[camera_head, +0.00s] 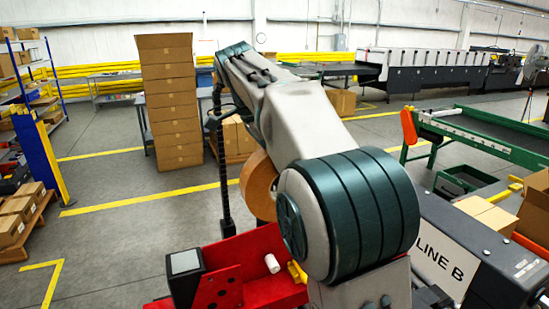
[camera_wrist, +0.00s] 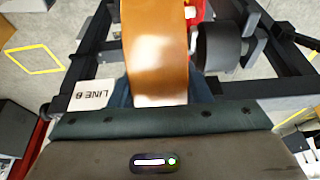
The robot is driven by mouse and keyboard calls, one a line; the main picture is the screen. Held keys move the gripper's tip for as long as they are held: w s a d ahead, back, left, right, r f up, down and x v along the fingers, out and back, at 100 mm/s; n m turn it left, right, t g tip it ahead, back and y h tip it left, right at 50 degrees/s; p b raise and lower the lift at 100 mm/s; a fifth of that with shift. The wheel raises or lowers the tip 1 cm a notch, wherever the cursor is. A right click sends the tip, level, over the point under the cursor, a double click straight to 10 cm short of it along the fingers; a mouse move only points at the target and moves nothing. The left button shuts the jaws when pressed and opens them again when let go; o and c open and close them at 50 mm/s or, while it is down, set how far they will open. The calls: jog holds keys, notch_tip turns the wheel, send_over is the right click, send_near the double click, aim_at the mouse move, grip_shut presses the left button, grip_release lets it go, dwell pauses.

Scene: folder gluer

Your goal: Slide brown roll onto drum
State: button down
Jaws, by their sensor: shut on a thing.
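The brown roll (camera_wrist: 157,60) is a wide, glossy ring seen large in the wrist view. My gripper (camera_wrist: 158,93) is shut on it, with dark blue-grey fingers at both sides of its near end. A dark grey cylinder (camera_wrist: 222,47), which may be the drum, shows just right of the roll; I cannot tell whether they touch. In the head view part of the brown roll (camera_head: 258,186) shows upright at the left of my arm. My arm hides the gripper and the rest of the roll there, and I cannot make out the drum.
A red tray (camera_head: 245,262) with a white cylinder (camera_head: 272,263) lies below the roll. A black post (camera_head: 219,160) stands left of it. A "LINE B" machine (camera_head: 437,245) is at the right. A tall carton stack (camera_head: 169,100) stands behind.

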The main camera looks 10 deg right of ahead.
jog(key=shift+w+a+r, duration=0.1)
jog(key=shift+w+a, duration=0.05)
jog(key=shift+w, duration=0.6)
jog(key=shift+w+a, duration=0.1)
jog(key=shift+w, duration=0.6)
jog(key=shift+w, duration=0.1)
jog(key=shift+w+a, duration=0.25)
jog(key=shift+w, duration=0.85)
jog(key=shift+w+a, duration=0.2)
jog(key=shift+w, duration=0.9)
